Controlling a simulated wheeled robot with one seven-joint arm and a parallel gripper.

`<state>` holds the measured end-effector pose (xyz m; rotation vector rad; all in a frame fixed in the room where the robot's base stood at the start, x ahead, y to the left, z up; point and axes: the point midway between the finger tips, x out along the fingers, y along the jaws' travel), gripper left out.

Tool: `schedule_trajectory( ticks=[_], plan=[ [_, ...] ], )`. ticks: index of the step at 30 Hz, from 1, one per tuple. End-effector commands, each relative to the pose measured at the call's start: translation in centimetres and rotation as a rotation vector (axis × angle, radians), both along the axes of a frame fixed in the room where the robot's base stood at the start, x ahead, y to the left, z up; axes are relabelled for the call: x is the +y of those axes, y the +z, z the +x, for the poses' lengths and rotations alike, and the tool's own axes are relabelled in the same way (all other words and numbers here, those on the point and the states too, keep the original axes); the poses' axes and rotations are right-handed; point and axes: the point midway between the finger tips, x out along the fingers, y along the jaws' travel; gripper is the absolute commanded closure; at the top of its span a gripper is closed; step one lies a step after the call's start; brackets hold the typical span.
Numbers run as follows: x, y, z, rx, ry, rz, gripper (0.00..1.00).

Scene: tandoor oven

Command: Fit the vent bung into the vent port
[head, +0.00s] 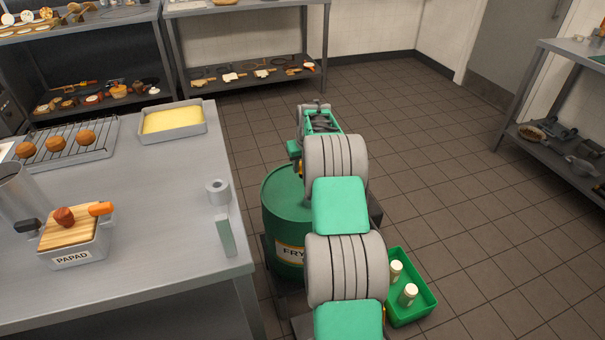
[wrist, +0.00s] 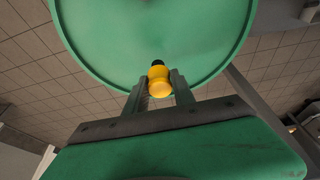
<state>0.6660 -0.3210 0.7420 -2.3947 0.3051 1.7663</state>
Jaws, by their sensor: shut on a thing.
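The vent bung (wrist: 159,87) is yellow and rounded, held between the two fingers of my gripper (wrist: 160,80) in the wrist view. A small dark round spot (wrist: 157,62) shows right at the bung's far end; I cannot tell whether it is the vent port or the bung's own tip. Beyond is the round green lid of the drum (wrist: 150,35). Whether the bung touches the lid is not clear. In the head view the green drum (head: 283,215) has a "FRY" label, and my arm hides much of its top, the port and my fingers.
A steel table (head: 150,240) stands close left of the drum, with a papad box (head: 78,250), a pale yellow tray (head: 172,121) and a paper roll (head: 217,190). A green crate (head: 412,308) with white-topped bottles sits on the floor at right. The tiled floor beyond is clear.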

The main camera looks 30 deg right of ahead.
Motion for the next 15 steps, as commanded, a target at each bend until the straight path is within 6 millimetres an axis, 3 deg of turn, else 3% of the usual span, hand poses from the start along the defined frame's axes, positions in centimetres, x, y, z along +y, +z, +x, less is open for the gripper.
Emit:
schedule_trajectory(
  ticks=[4,15],
  plan=[
    [0.0,0.03,0.01,0.0,0.0,0.0,1.0],
    [-0.02,1.01,0.03,-0.001,0.0,0.0,1.0]
  ],
)
